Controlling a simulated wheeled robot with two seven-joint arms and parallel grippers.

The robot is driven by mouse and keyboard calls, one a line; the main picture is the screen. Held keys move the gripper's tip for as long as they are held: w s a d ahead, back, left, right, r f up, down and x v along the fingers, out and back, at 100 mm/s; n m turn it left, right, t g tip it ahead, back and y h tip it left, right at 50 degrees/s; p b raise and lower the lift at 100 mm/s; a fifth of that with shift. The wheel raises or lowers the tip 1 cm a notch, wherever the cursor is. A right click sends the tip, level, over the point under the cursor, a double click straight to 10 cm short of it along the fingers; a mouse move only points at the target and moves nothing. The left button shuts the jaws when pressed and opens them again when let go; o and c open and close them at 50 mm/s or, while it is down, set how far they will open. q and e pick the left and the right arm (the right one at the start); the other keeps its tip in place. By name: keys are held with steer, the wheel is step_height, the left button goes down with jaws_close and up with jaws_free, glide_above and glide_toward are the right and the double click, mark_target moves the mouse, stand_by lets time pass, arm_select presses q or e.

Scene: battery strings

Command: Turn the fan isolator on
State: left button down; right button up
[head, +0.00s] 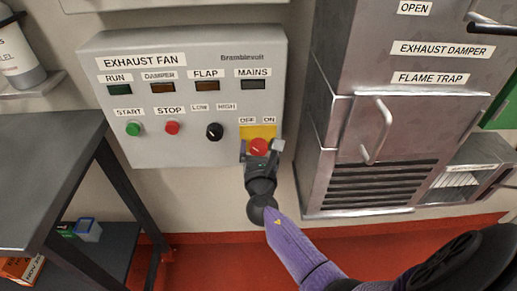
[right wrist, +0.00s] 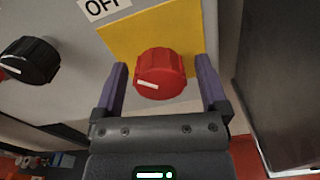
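The fan isolator is a red rotary knob (head: 258,147) on a yellow plate (head: 262,131), at the lower right of the grey exhaust fan panel (head: 190,80). OFF and ON labels sit above the plate. In the right wrist view the red knob (right wrist: 161,74) has a white pointer mark that points left, toward the OFF side. My right gripper (head: 262,150) is open, and in the right wrist view its two purple fingers (right wrist: 162,85) stand on either side of the knob, with gaps visible. My left gripper is not in view.
A black LOW/HIGH knob (head: 214,131) lies left of the isolator, with a red stop button (head: 172,128) and green start button (head: 134,129) further left. A metal damper cabinet (head: 400,120) stands close on the right. A dark table (head: 50,160) is at the left.

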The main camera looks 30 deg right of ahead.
steer(key=c, duration=1.1)
steer(key=shift+c, duration=0.2)
